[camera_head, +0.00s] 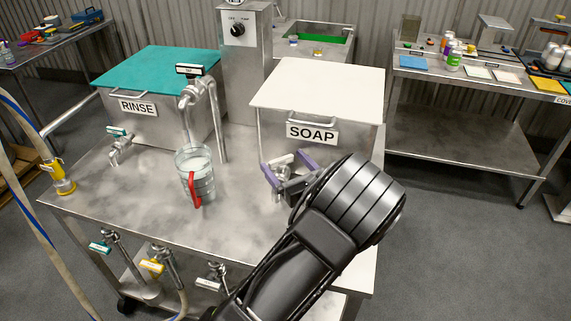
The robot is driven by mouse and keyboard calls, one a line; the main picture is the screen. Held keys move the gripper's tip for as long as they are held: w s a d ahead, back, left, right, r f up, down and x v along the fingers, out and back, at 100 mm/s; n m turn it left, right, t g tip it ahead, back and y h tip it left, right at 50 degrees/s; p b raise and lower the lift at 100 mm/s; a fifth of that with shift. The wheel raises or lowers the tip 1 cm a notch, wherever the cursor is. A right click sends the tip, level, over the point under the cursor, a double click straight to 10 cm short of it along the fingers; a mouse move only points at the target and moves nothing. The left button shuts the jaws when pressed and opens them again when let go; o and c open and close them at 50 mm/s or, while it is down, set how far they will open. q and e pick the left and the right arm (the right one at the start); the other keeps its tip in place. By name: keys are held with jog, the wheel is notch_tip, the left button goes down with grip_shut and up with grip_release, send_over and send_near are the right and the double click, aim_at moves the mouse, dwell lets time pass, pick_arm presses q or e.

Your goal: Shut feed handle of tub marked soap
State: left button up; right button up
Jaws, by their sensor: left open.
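The soap tub (270,134) is a steel box with a white lid (318,88) and a label reading SOAP (312,132). It stands at the right of the steel bench. Its feed tap sticks out at the lower front, with a pale handle (281,160) partly hidden by my gripper. My left gripper (287,170) is open at this tap, its two purple fingers on either side of it. I cannot tell whether a finger touches the handle, or which way the handle is turned. My right gripper is not in view.
A rinse tub (175,125) with a teal lid and teal-handled tap (118,145) stands at the left. A clear jug (196,175) with a red handle is left of my gripper. A spout (190,90) rises behind. Several valves hang below the bench front. Bare bench lies around the jug.

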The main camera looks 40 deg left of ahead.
pick_arm(q)
jog(key=c, duration=1.4)
jog(key=shift+o, duration=0.2)
jog(key=shift+s+m+t, duration=0.1)
jog(key=shift+m+t, duration=0.2)
jog(key=shift+t, duration=0.2)
jog(key=m+t+h, duration=0.1)
jog(key=m+t+h+p, duration=0.1)
jog(key=t, duration=0.1)
jog(key=m+t+h+p, duration=0.1)
jog(key=h, duration=0.1)
jog(key=shift+s+a+m+t, duration=0.3)
jog(key=shift+s+a+m, duration=0.05)
jog(key=shift+s+m, duration=0.05)
jog(key=shift+s+a+m+t+h+p, duration=0.1)
jog(key=shift+m+t+h+p, duration=0.65)
jog(key=shift+h, duration=0.35)
jog(key=shift+a+m+t+h+p, duration=0.1)
jog(key=shift+m+t+h+p, duration=0.5)
jog(key=shift+m+h, duration=0.4)
jog(key=o, duration=1.4)
jog(key=shift+c, duration=0.2)
jog(key=shift+d, duration=0.1)
